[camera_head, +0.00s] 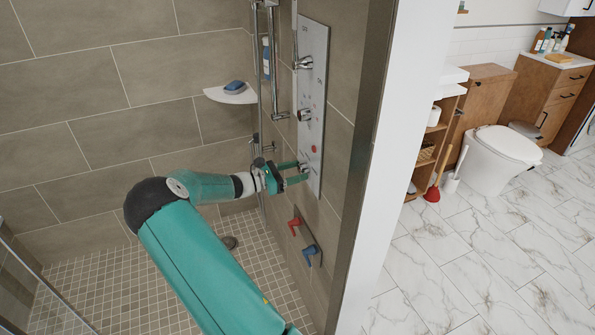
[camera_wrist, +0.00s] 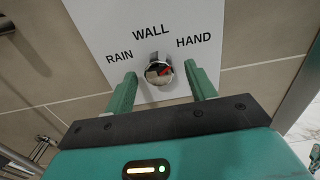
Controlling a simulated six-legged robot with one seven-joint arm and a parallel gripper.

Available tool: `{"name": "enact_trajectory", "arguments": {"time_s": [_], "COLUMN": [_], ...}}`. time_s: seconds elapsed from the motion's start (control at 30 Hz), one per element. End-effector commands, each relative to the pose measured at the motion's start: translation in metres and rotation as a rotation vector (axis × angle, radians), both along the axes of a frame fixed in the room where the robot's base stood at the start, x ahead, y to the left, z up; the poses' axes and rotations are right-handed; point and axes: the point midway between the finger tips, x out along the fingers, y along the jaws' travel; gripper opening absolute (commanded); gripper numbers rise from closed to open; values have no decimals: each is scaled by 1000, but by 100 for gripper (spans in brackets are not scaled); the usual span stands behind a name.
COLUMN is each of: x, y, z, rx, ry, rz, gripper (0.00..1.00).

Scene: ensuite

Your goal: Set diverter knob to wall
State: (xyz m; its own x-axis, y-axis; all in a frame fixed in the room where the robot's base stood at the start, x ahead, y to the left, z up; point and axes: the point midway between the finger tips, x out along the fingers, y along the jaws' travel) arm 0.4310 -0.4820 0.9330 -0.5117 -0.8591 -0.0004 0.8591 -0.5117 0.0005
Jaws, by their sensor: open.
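The diverter knob (camera_wrist: 158,72) is round and chrome, on a white panel (camera_wrist: 95,12) with the labels RAIN on the left, WALL above and HAND on the right. A red mark on the knob shows on its right part, toward the HAND side. My gripper (camera_wrist: 161,86) is open, with one green finger to each side of the knob, apart from it as far as I can tell. In the head view my gripper (camera_head: 297,174) reaches the lower end of the shower panel (camera_head: 312,90). The knob there is largely hidden by the fingers.
Above on the panel are two chrome knobs (camera_head: 305,115) and a red button. A red lever (camera_head: 294,222) and a blue lever (camera_head: 309,252) stick out of the wall below. A vertical rail (camera_head: 274,70) and a corner shelf (camera_head: 230,95) stand left. The wall edge is right.

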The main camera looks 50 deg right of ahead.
Motion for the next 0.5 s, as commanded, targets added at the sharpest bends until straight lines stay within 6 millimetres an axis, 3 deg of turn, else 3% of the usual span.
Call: {"name": "enact_trajectory", "arguments": {"time_s": [0.4,0.5], "x": [-5,-5], "y": [-9,-9], "z": [0,0], "rx": [0,0], "ry": [0,0], "rz": [2,2], "gripper": [56,36]}}
